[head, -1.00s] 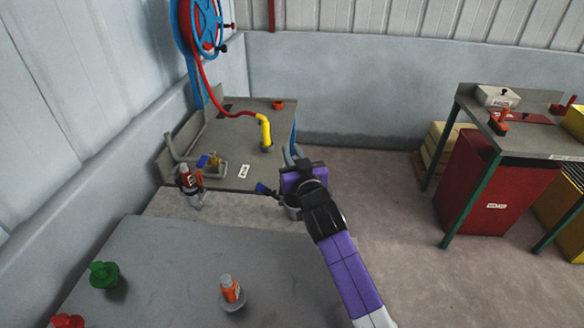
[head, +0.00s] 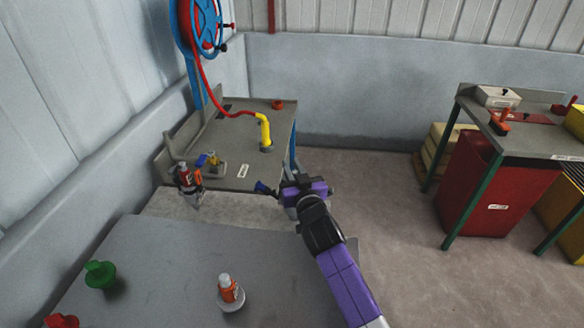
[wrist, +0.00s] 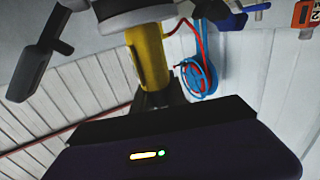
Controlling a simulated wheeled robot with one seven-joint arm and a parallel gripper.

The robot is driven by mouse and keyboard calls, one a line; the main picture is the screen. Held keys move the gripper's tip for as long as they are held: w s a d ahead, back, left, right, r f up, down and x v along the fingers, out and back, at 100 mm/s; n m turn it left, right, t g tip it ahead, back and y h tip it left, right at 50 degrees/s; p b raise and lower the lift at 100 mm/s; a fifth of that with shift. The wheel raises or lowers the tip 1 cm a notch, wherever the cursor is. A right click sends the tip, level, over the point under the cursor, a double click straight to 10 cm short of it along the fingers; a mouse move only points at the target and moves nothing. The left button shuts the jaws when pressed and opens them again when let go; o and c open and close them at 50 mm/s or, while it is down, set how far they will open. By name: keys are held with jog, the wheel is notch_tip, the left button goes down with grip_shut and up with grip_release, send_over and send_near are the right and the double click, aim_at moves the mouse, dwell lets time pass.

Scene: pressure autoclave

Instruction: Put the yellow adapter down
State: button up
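The yellow adapter (wrist: 148,58) shows close up in the wrist view, standing out from the dark front of my gripper (wrist: 163,96). It has a pale grey collar at its upper end in that view and a black lever-like part (wrist: 34,72) on the left. My gripper seems shut on the adapter, though its fingertips are mostly hidden. In the head view my purple and black gripper (head: 300,192) is near the right end of the low pale ledge, apparently above it. It hides most of the adapter there.
A yellow hose end (head: 264,131) stands on the far grey bench (head: 230,120), joined by a red hose to the blue reel (head: 207,25). The near table (head: 150,270) holds an orange-labelled bottle (head: 229,290) and a green item (head: 100,274).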

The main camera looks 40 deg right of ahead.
jog(key=o, duration=0.4)
jog(key=shift+r, duration=0.1)
jog(key=shift+r+p, duration=0.45)
jog(key=shift+p, duration=0.15)
jog(key=b+v, duration=0.3)
jog(key=v, duration=0.9)
jog(key=shift+f, duration=0.25)
